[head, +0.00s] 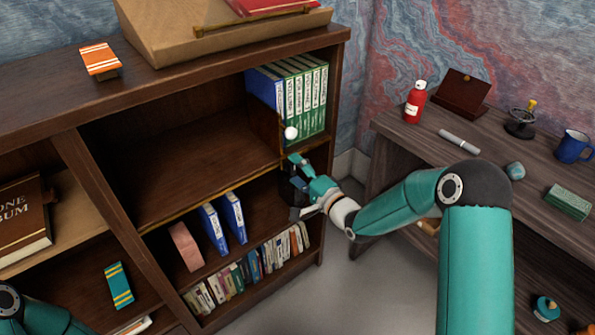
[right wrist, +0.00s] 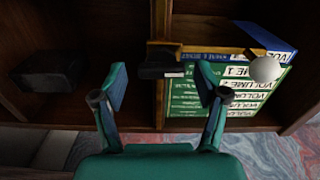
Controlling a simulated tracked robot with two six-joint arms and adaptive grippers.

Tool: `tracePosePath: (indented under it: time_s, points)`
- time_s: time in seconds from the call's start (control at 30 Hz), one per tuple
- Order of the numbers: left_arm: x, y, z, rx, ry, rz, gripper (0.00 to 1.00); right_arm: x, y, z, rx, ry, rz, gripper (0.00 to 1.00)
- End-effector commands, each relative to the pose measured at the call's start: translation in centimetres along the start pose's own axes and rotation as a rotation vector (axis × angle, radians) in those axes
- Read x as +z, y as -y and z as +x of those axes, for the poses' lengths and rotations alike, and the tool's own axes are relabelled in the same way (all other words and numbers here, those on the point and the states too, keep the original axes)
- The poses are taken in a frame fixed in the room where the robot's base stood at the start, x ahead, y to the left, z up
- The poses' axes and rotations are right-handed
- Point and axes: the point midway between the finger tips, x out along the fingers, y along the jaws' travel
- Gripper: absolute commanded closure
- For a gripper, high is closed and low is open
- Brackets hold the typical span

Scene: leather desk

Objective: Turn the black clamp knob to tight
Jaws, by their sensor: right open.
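The black clamp knob (right wrist: 160,68) shows in the right wrist view as a dark bar with a small pale mark, below a brass-coloured piece at the shelf edge. My right gripper (right wrist: 163,78) is open, with one teal finger on each side of the knob and a visible gap to each. In the head view my right gripper (head: 305,184) is at the bookcase's right side, below the green volumes; the knob cannot be made out there. My left arm shows only at the lower left corner; its gripper is out of view.
Green volumes (head: 308,92) stand on the upper shelf, with a white ball (head: 291,133) in front, close above my right gripper. A dark block (right wrist: 48,74) sits in the shelf space below. The desk (head: 465,178) on the right holds a red bottle (head: 414,104) and a blue mug (head: 572,147).

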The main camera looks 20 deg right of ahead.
Motion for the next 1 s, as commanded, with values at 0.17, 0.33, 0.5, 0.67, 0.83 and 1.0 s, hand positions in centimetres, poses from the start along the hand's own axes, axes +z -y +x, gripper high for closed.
tracePosePath:
  time_s: [0.17,0.33,0.5,0.67,0.83,1.0]
  points:
    - [0.0,0.0,-0.1,0.000,0.000,0.000,0.45,0.1,0.0,-0.3,0.001,0.002,0.000,0.27]
    - [0.0,0.0,-0.1,0.000,0.000,0.000,0.45,0.0,-0.1,-2.2,0.002,0.001,0.001,0.27]
    - [0.0,0.0,-0.1,0.000,0.000,0.000,0.45,-0.1,-0.1,-5.5,0.003,-0.002,0.001,0.27]
    - [0.0,0.0,-0.1,0.000,0.000,0.000,0.45,-0.1,-0.1,-8.7,0.003,-0.002,0.001,0.27]
    - [0.0,0.0,-0.1,0.000,0.000,0.000,0.45,-0.1,-0.1,-11.0,0.001,-0.002,0.000,0.27]
    - [0.0,0.0,-0.1,0.000,0.000,0.000,0.45,-0.1,-0.1,-12.0,0.001,-0.001,0.000,0.27]
